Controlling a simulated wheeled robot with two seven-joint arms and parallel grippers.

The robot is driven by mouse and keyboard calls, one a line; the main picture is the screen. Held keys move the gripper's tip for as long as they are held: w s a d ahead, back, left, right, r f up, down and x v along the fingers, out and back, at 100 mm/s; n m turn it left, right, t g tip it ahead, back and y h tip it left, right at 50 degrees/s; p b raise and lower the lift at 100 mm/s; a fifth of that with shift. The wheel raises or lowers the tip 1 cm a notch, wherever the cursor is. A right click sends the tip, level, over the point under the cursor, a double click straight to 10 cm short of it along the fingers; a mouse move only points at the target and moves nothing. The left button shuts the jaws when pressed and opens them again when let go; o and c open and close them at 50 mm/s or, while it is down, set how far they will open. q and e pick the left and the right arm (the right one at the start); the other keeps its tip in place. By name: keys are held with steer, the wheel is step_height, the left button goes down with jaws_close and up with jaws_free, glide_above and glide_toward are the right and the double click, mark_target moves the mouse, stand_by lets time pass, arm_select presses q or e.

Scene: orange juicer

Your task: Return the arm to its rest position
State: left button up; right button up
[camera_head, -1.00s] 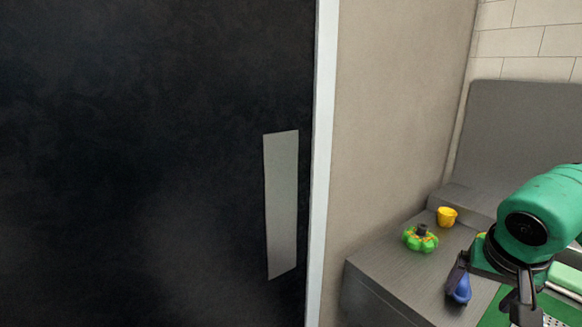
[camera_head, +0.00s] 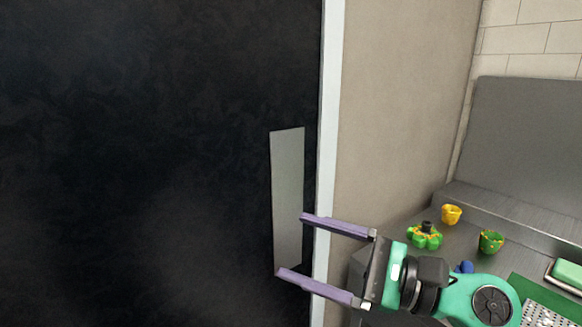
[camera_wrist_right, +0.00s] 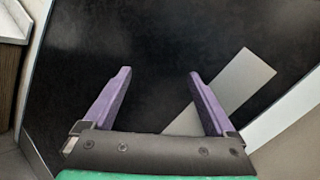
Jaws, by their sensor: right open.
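My right gripper (camera_head: 292,245) is open, its two purple fingers spread and pointing left in the head view. In that view its fingertips overlap the lower part of a grey plate (camera_head: 287,190) on a large dark panel (camera_head: 140,160). I see nothing between the fingers. In the right wrist view the gripper (camera_wrist_right: 160,76) is also open and empty. There the grey plate (camera_wrist_right: 238,88) lies behind and beside the right finger, and I cannot tell whether they touch. My left gripper is not in view.
A grey counter (camera_head: 460,222) at the right holds a green, flower-shaped item (camera_head: 424,236), a yellow cup (camera_head: 451,214), a green cup (camera_head: 490,242) and a partly hidden blue item (camera_head: 464,267). A green tray (camera_head: 566,274) is at the right edge. A beige wall (camera_head: 405,110) stands behind.

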steer(key=w+d+r+m+t+h, duration=0.1)
steer(key=w+d+m+t+h, duration=0.2)
steer(key=d+m+t, duration=0.55)
steer(key=w+d+r+m+t+h, duration=0.1)
steer(key=w+r+m+t+h, duration=0.3)
steer(key=m, duration=1)
steer(key=d+f+m+g+h, duration=0.1)
steer(key=d+f+m+h, duration=0.3)
steer(key=f+m, duration=0.3)
steer(key=w+d+f+m+g+h, duration=0.1)
steer(key=d+f+m+h, duration=0.35)
steer(key=f+m, duration=0.25)
steer(key=d+f+m+g+h, duration=0.2)
steer(key=d+f+m+h, duration=0.2)
steer(key=f+m, duration=0.35)
steer(key=s+a+f+m+g+y, duration=0.2)
steer(key=s+f+m+g, duration=0.9)
steer(key=s+f, duration=0.9)
step_height(320, 180, down, 26)
steer(key=s+n+g, duration=0.1)
steer(key=g, duration=0.2)
steer(key=s+d+f, duration=0.3)
steer(key=s+f, duration=1.1)
steer(key=s, duration=0.2)
steer(key=shift+s+d+n+g, duration=0.15)
steer(key=shift+s+n+g, duration=0.15)
steer(key=shift+g, duration=0.05)
